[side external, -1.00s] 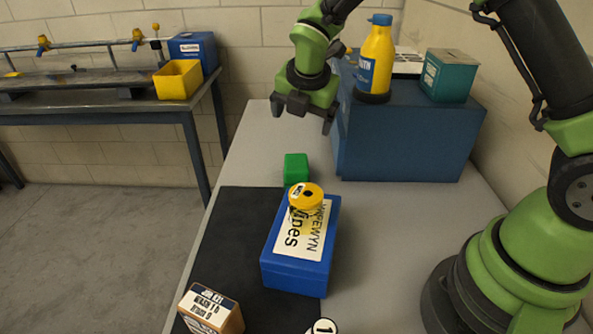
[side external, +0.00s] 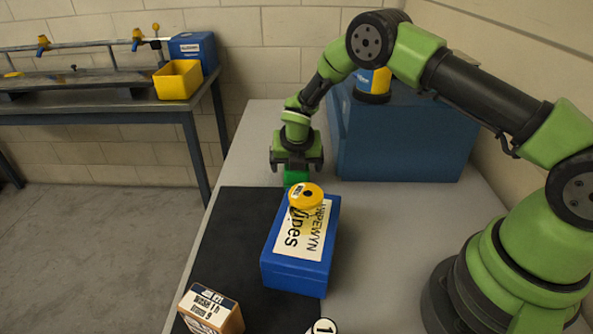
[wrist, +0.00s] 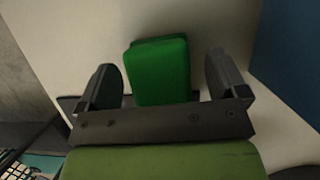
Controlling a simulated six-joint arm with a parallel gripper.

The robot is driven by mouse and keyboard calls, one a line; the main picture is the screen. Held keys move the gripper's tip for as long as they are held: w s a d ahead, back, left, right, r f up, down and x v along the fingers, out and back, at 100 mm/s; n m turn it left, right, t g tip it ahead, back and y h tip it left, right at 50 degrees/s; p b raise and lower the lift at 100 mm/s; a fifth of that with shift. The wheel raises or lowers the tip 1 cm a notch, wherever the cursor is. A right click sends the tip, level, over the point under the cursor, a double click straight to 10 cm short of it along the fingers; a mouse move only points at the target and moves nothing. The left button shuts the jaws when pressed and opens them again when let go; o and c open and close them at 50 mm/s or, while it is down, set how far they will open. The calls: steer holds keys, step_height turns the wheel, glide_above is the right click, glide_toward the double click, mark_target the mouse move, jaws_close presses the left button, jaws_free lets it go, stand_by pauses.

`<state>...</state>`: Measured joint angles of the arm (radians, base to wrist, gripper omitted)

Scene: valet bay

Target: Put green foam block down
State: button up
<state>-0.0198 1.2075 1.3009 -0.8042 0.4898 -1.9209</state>
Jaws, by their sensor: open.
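The green foam block (side external: 294,178) sits on the grey bench top just behind the blue wipes box, mostly hidden by my gripper in the side view. In the wrist view the green foam block (wrist: 158,70) lies between the two fingers, with a gap on each side. My gripper (side external: 296,172) is right above and around the block, pointing down. Its fingers (wrist: 164,82) are open and do not visibly touch the block.
A blue box (side external: 300,262) with a yellow tape roll (side external: 306,195) on top stands close in front, on a black mat (side external: 222,250). A large blue cabinet (side external: 400,145) carrying a yellow bottle (side external: 372,84) stands at right behind. Bare bench (side external: 385,240) lies to the right.

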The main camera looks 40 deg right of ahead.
steer(key=shift+w+d+f, duration=0.1)
steer(key=shift+d+f, duration=0.05)
steer(key=shift+f, duration=0.3)
steer(key=shift+c, duration=0.2)
steer(key=c, duration=1)
steer(key=shift+r, duration=0.1)
steer(key=shift+c, duration=0.2)
